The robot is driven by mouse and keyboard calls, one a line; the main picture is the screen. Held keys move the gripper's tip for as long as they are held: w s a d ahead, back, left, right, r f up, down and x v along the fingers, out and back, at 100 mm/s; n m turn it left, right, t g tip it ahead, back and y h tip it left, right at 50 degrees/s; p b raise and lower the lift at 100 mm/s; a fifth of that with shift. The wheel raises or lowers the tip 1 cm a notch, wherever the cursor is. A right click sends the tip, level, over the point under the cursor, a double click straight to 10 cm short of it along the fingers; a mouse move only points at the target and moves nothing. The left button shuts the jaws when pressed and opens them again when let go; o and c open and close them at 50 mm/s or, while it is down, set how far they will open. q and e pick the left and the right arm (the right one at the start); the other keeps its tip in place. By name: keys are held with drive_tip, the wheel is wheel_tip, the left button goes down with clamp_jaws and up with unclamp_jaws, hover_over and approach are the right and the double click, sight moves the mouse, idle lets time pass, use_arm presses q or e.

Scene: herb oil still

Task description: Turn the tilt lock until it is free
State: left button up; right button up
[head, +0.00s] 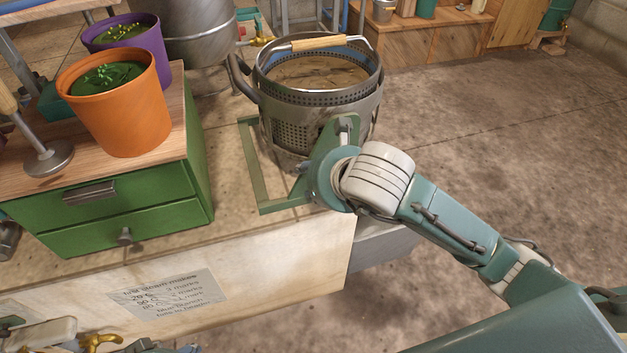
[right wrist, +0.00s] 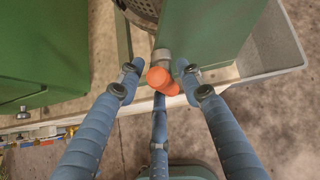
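The tilt lock appears as an orange knob (right wrist: 159,78) on a short grey shaft at the green upright of the stand, seen in the right wrist view. My right gripper (right wrist: 158,70) is open, with its blue fingers spread to the left, right and below the knob. Gaps show between the side fingers and the knob; whether the lower finger touches it I cannot tell. In the head view my right wrist covers the knob. The perforated metal pot (head: 318,98) sits upright in the green stand (head: 257,165).
A green drawer cabinet (head: 125,210) stands left of the stand, with an orange flowerpot (head: 122,110) and a purple flowerpot (head: 153,38) on top. A paper note (head: 165,297) is on the bench front. The floor (head: 500,150) to the right is open.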

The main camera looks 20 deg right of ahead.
wheel_tip(320, 180, up, 9)
drive_tip(key=shift+d, duration=0.1)
drive_tip(key=shift+s+f, duration=0.1)
idle(0.6)
